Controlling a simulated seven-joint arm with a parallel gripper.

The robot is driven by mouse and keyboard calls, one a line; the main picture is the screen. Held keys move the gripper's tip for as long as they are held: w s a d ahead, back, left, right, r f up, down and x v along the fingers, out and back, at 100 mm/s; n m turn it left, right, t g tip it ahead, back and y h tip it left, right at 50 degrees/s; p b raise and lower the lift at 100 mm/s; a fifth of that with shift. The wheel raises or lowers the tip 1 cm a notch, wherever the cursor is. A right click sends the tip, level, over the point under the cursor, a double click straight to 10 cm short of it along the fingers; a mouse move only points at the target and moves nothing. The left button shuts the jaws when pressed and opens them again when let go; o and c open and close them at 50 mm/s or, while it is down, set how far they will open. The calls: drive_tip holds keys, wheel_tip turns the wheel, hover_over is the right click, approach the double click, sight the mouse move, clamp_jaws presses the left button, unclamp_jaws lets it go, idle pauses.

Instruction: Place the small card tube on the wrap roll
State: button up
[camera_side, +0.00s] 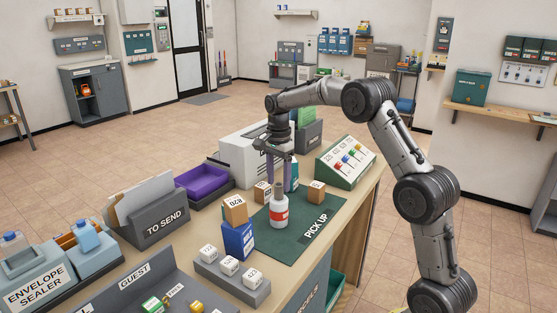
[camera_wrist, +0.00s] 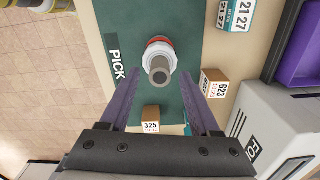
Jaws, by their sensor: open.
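A white wrap roll (camera_side: 279,213) with a red band stands upright on the green mat. A narrow grey-brown card tube (camera_side: 278,191) rises upright from its top. I cannot tell whether it rests on the roll or sits in its hole. In the wrist view the open end of the tube (camera_wrist: 159,75) shows above the round white roll (camera_wrist: 152,54). My gripper (camera_side: 282,184) points straight down over them. Its purple fingers (camera_wrist: 160,77) are open, one on each side of the tube's upper end, with visible gaps in the wrist view.
The green PICK UP mat (camera_side: 315,213) lies underneath. Close left stand a blue box (camera_side: 239,241) and a cardboard box (camera_side: 235,209). Small brown boxes (camera_side: 316,191) (camera_wrist: 214,82) stand behind the roll. A purple tray (camera_side: 203,180) and a white machine (camera_wrist: 275,125) are farther off.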

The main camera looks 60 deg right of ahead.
sight(278, 185)
wheel_tip(278, 185, up, 8)
drive_tip(key=s+a+r+n+t, duration=0.1)
drive_tip(key=s+a+r+n, duration=0.35)
drive_tip(key=s+a, duration=0.2)
drive_tip(key=s+a+r+n+t, duration=0.2)
drive_tip(key=s+a+r+n, duration=0.1)
drive_tip(key=s+a+n, duration=0.3)
drive_tip(key=s+a+f+n+t, duration=0.1)
drive_tip(key=s+a+f+n, duration=0.2)
drive_tip(key=s, duration=0.5)
drive_tip(key=s+a+f+n+t, duration=0.1)
drive_tip(key=s+a+f+n, duration=0.2)
drive_tip(key=s, duration=0.6)
wheel_tip(278, 185, down, 2)
drive_tip(key=n, duration=0.3)
drive_tip(key=shift+s+a+t, duration=0.2)
drive_tip(key=shift+s+t, duration=0.1)
